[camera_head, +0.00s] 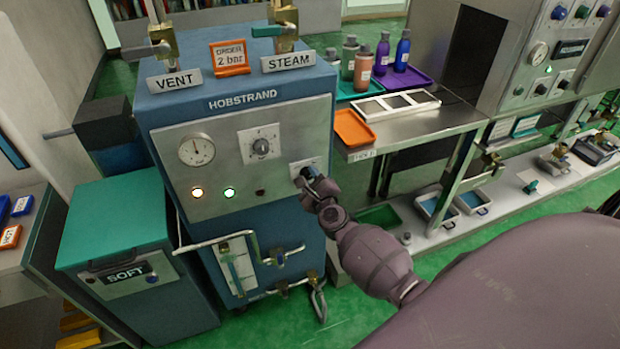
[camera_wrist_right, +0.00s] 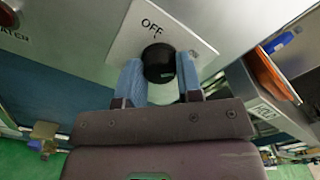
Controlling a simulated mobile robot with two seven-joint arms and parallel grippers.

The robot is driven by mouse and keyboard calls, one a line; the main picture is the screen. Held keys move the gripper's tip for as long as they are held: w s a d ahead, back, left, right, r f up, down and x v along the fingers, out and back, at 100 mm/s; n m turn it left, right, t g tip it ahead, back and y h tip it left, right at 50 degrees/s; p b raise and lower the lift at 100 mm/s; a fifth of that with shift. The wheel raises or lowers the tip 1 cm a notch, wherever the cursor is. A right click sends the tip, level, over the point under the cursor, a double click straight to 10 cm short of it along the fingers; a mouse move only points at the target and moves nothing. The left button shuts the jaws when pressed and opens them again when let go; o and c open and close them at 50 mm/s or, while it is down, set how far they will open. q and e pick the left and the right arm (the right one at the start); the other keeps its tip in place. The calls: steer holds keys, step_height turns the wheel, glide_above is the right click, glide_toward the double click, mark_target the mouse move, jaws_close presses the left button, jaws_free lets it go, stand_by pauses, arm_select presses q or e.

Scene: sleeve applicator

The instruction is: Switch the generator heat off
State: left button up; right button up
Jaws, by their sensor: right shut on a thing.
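The steam generator (camera_head: 262,105) is a blue cabinet marked HOBSTRAND with a grey front panel. A black round knob (camera_wrist_right: 158,63) sits on a white plate (camera_wrist_right: 124,40) at the panel's right side, with the word OFF above it. A small mark shows just under OFF; I cannot tell which way the knob points. My right gripper (camera_head: 309,174) is at this plate in the head view and covers the knob there. In the wrist view its two blue fingers (camera_wrist_right: 160,76) are shut on the knob from both sides. My left gripper is not in view.
The panel also has a gauge (camera_head: 197,150), another knob (camera_head: 261,147), a lit yellowish lamp (camera_head: 197,192), a lit green lamp (camera_head: 229,192) and a dark red lamp (camera_head: 260,192). Pipes (camera_head: 225,240) stick out below. A bench with an orange tray (camera_head: 354,128) stands right.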

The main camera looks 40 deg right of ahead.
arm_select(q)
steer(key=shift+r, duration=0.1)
arm_select(e)
steer(key=shift+r+n+p, duration=0.1)
steer(key=shift+n+p, duration=0.35)
steer(key=shift+n, duration=0.65)
steer(key=n+p, duration=0.1)
steer(key=n, duration=0.1)
steer(key=shift+n, duration=0.3)
steer(key=n+p, duration=0.1)
steer(key=n, duration=0.2)
steer(key=shift+n, duration=0.4)
steer(key=n+p, duration=0.1)
steer(key=n, duration=0.2)
steer(key=shift+n, duration=0.3)
steer(key=n+p, duration=0.1)
steer(key=n, duration=0.3)
arm_select(q)
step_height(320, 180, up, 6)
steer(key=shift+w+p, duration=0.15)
steer(key=shift+p, duration=0.3)
arm_select(e)
steer(key=shift+n, duration=0.8)
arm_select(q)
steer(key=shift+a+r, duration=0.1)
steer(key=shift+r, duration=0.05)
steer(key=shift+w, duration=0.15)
